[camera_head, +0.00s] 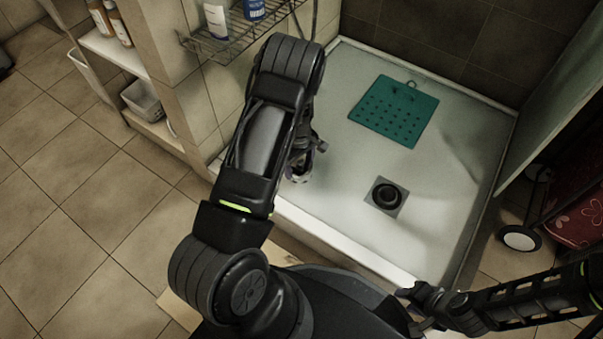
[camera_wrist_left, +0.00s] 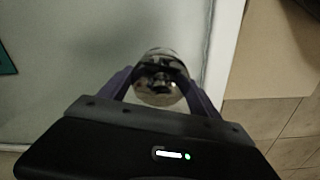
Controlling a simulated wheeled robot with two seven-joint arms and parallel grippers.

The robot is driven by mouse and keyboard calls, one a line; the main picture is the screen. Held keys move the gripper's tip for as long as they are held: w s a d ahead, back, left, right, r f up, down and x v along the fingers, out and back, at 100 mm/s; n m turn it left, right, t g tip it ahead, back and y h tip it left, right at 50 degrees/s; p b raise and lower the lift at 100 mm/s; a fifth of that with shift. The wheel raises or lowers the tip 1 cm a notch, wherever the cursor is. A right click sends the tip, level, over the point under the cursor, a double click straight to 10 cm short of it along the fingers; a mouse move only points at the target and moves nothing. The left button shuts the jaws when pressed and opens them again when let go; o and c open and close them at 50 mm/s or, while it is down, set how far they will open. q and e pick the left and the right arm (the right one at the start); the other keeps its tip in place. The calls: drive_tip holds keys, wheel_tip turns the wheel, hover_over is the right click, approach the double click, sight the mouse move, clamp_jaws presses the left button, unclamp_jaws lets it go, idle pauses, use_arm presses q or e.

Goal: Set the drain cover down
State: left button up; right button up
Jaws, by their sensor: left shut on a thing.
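The drain cover (camera_wrist_left: 161,80) is a round, shiny metal piece between the two fingers of my left gripper (camera_wrist_left: 160,88) in the left wrist view. My left gripper is shut on it. In the head view the cover (camera_head: 299,176) shows only in part below the left gripper (camera_head: 303,160), over the near left part of the shower tray (camera_head: 440,215). I cannot tell whether it touches the tray. The drain (camera_head: 386,196) is a black round opening in a grey square, uncovered, to the right of the cover. My right gripper (camera_head: 411,307) is at the lower right, empty and apparently open, outside the tray.
A green perforated mat (camera_head: 394,112) lies at the back of the tray. A wire rack (camera_head: 240,40) with bottles hangs at the upper left. The tray's raised front rim (camera_head: 345,243) runs between my body and the basin. The tray floor around the drain is clear.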

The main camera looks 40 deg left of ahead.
sight(299, 173)
use_arm(q)
drive_tip(key=shift+f+b, duration=1.2)
drive_tip(key=shift+f, duration=1.3)
drive_tip(key=shift+f, duration=0.2)
drive_tip(key=o, duration=1.4)
drive_tip(key=shift+r, duration=0.1)
